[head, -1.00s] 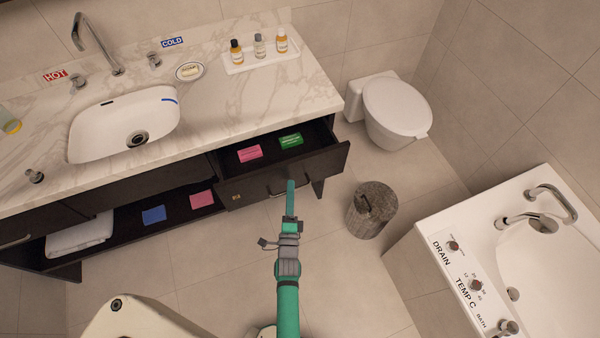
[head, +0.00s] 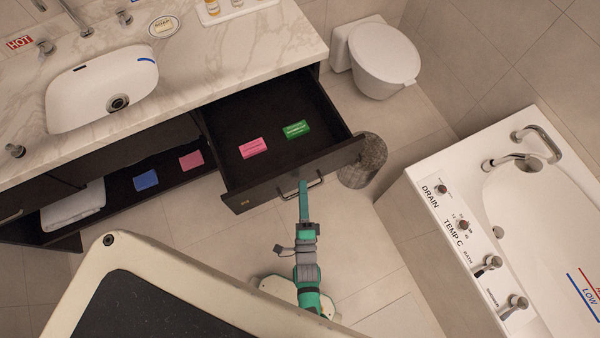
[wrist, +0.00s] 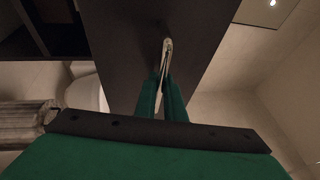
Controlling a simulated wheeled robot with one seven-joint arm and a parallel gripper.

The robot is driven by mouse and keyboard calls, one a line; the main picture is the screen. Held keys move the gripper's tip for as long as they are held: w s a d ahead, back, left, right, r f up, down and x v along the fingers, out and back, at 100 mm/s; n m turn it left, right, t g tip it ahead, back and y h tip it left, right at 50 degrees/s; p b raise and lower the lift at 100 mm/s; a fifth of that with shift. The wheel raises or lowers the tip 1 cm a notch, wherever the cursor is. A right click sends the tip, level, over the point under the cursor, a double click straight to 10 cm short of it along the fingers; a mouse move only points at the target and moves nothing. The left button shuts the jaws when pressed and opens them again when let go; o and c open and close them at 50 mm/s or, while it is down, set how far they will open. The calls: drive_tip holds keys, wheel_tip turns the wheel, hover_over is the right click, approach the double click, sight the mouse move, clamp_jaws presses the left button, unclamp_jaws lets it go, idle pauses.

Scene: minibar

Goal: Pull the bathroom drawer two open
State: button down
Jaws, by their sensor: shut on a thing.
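The dark drawer (head: 270,187) under the right part of the vanity is pulled well out. Inside it lie a pink box (head: 253,148) and a green box (head: 296,129). Its metal bar handle (head: 315,184) is on the front face. My gripper (head: 303,186) is at the handle, and in the wrist view its green fingers (wrist: 163,92) are shut on the handle (wrist: 166,50) in front of the dark drawer front (wrist: 125,50).
A wicker bin (head: 364,160) stands close to the drawer's right front corner. The toilet (head: 383,60) is behind it, and the bathtub (head: 480,240) is at the right. An open shelf (head: 120,190) holds a towel (head: 75,205) and small boxes. Tiled floor lies in front.

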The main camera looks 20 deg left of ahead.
drive_tip(key=shift+s, duration=0.1)
drive_tip(key=c, duration=1.9)
unclamp_jaws()
drive_tip(key=shift+o, duration=0.2)
drive_tip(key=v, duration=1.1)
drive_tip(key=s+d+r+n+g+h, duration=0.1)
drive_tip(key=s+d+r+n+h, duration=0.2)
drive_tip(key=r+n, duration=0.4)
drive_tip(key=s+d+r+n+g+h, duration=0.1)
drive_tip(key=s+d+r+n+h, duration=0.2)
drive_tip(key=r, duration=0.8)
drive_tip(key=n+h, duration=0.2)
drive_tip(key=n, duration=0.1)
drive_tip(key=shift+d+n+g, duration=0.2)
drive_tip(key=shift+n+g, duration=0.2)
